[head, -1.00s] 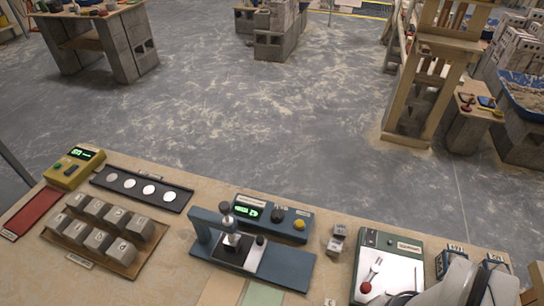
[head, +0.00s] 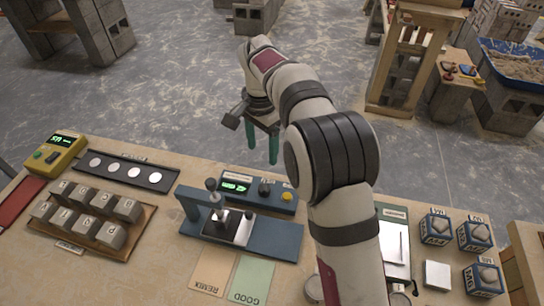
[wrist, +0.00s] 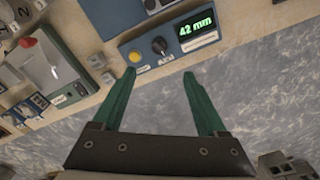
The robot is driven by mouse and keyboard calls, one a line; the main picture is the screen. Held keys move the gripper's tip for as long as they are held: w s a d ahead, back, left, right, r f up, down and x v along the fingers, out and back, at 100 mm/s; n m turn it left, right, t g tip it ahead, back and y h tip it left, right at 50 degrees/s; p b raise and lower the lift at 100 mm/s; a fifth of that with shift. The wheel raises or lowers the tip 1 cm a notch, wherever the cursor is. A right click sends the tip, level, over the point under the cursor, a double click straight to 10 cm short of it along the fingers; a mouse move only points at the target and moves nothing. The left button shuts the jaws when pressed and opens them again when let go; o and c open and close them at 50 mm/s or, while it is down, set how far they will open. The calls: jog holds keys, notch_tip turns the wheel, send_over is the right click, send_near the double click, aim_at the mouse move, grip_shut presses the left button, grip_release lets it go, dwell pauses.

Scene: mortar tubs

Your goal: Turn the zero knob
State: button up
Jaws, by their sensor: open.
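The black zero knob (head: 265,188) is on top of the blue readout box (head: 236,199), between its lit green display and a yellow button (head: 287,196). In the wrist view the knob (wrist: 160,46) lies just beyond my fingertips, roughly centred between them. The display (wrist: 196,26) there reads 42 mm. My gripper (head: 262,156) has two green fingers pointing down, above and behind the box.
A blue press stand (head: 250,237) is directly in front of the box. Grey blocks on a wooden tray (head: 130,240) and a dark strip with white discs (head: 165,178) are left. Blue-labelled cubes (head: 474,235) are right.

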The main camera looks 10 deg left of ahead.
aim_at(264, 185)
notch_tip(264, 185, down, 15)
jog(key=shift+d+r, duration=0.1)
grip_shut()
dwell(0.4)
